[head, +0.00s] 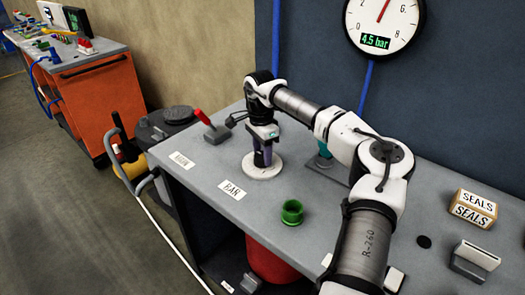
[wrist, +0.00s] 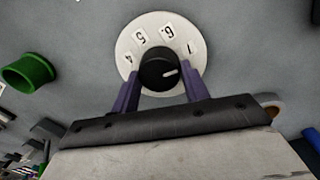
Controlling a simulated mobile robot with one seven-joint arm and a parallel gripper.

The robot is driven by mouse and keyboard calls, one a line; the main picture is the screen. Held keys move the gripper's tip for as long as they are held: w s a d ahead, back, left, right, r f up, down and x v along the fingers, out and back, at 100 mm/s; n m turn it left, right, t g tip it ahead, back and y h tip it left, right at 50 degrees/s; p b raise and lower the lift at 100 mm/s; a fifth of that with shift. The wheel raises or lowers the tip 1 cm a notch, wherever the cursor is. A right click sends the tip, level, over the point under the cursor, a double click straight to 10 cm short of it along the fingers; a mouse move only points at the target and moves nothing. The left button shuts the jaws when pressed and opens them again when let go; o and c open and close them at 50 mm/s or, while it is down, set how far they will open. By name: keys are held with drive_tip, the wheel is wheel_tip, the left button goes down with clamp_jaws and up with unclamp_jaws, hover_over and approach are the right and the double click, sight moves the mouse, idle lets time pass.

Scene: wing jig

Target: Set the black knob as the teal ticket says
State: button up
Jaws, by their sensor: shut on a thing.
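The black knob (wrist: 155,74) sits at the middle of a round white dial (wrist: 133,38) marked 4, 5, 6 and what looks like 7. Its pale pointer mark faces right in the wrist view, beyond the last visible figure. My gripper (wrist: 163,80) has its purple fingers shut on the knob, one on each side. In the head view my gripper (head: 262,153) stands over the white dial plate (head: 262,172), and hides the knob. A wall gauge (head: 384,25) reads 4.5 bar. I cannot make out a readable teal ticket; a teal thing (head: 324,150) is partly hidden behind my arm.
A BAR label (head: 232,190) lies before the dial. A green cup (head: 292,212) stands to its right, and a red lever (head: 204,117) to its left. A SEALS box (head: 471,208) and a grey holder with a white card (head: 475,258) stand far right.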

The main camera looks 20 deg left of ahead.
sight(261, 153)
drive_tip(key=shift+n, duration=0.8)
drive_tip(key=shift+r, duration=0.1)
drive_tip(key=o, duration=1)
wheel_tip(261, 153, up, 14)
drive_tip(key=b, duration=0.2)
drive_tip(key=shift+w+a, duration=0.2)
drive_tip(key=shift+a, duration=0.15)
drive_tip(key=shift+f, duration=0.2)
